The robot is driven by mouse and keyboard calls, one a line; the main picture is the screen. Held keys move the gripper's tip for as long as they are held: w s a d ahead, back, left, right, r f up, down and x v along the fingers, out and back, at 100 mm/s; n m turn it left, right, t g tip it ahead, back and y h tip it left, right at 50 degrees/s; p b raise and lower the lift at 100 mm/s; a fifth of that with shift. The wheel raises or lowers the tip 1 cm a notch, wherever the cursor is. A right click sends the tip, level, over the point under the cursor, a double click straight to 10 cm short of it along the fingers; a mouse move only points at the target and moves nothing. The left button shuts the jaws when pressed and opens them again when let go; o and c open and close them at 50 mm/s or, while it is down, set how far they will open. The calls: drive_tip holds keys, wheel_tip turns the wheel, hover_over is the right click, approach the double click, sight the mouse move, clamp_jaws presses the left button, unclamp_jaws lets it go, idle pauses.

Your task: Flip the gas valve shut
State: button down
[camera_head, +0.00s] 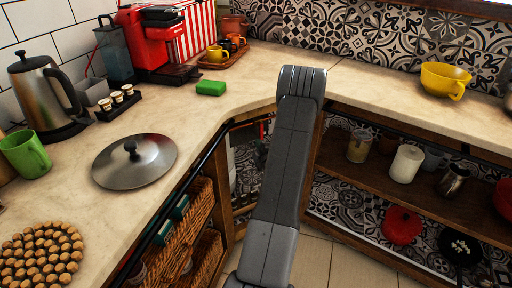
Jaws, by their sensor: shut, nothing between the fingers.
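My grey arm (275,185) rises through the middle of the view, and its bent top joint lies over the corner of the counter. My gripper is not in view. In the open corner space under the counter, left of my arm, a small upright red piece (262,131) shows near a dark object. It may be the gas valve, but it is too small to tell its form or position. My arm hides the right part of that corner space.
A beige counter (330,77) runs around the corner, with a pot lid (134,160), kettle (45,95), red coffee machine (150,42) and yellow bowl (444,79). Wicker baskets (185,240) stand below left. Open shelves (345,172) with jars are at right. Tiled floor (315,262) shows at the bottom.

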drive_tip(key=shift+s+r, duration=0.1)
drive_tip(key=f+p+v, duration=0.1)
drive_tip(key=v, duration=1.2)
drive_tip(key=shift+s+r, duration=0.3)
drive_tip(key=shift+r, duration=0.2)
drive_tip(key=shift+w, duration=0.1)
drive_tip(key=a+x, duration=0.1)
drive_tip(key=x, duration=1.2)
drive_tip(key=shift+a+r+p, duration=0.25)
drive_tip(key=shift+r+p, duration=0.05)
drive_tip(key=shift+r, duration=0.2)
drive_tip(key=shift+f, duration=0.1)
